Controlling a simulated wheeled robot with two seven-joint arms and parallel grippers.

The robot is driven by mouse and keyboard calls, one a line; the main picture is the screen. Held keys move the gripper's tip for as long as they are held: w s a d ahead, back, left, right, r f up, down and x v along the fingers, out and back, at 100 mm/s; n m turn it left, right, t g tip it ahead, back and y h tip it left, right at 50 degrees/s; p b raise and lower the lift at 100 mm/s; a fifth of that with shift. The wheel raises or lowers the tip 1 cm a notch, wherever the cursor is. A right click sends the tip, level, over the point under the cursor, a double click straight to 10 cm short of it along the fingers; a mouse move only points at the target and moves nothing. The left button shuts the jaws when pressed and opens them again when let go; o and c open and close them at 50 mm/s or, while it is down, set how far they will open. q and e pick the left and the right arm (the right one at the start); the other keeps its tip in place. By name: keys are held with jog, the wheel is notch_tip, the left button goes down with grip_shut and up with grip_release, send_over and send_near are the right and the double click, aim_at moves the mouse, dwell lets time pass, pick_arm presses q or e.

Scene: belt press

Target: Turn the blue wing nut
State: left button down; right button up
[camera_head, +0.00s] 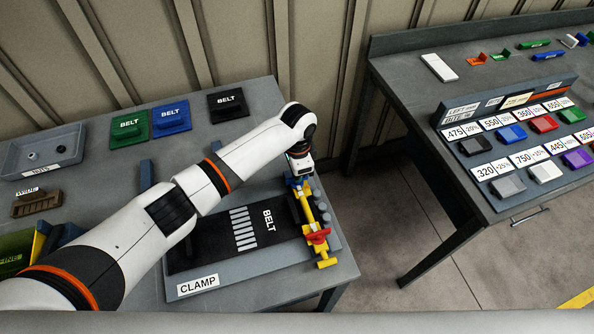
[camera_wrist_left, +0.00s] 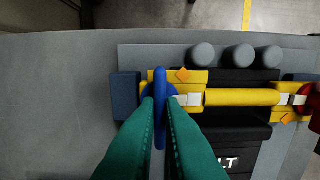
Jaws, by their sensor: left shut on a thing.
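The blue wing nut (camera_wrist_left: 160,121) stands at the left end of the yellow clamp bar (camera_wrist_left: 242,97) in the left wrist view. My left gripper (camera_wrist_left: 160,105) has its two green fingers on either side of the wing nut and is shut on it. In the head view my left arm reaches to the far end of the yellow clamp (camera_head: 307,211), and its wrist hides most of the blue nut. A red wing nut (camera_head: 318,236) sits at the near end of the clamp. My right gripper is not in view.
A black belt (camera_head: 190,241) lies under the clamp on the grey plate by the CLAMP label (camera_head: 198,284). Green (camera_head: 130,126), blue (camera_head: 171,116) and black (camera_head: 228,104) belt pieces lie farther back. A second table (camera_head: 415,88) with coloured blocks stands right, across a gap.

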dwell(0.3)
pick_arm(q)
jog(key=c, duration=1.5)
grip_release()
jog(key=shift+c, duration=0.2)
jog(key=shift+r, duration=0.1)
notch_tip(320, 180, up, 12)
jog(key=b, duration=0.3)
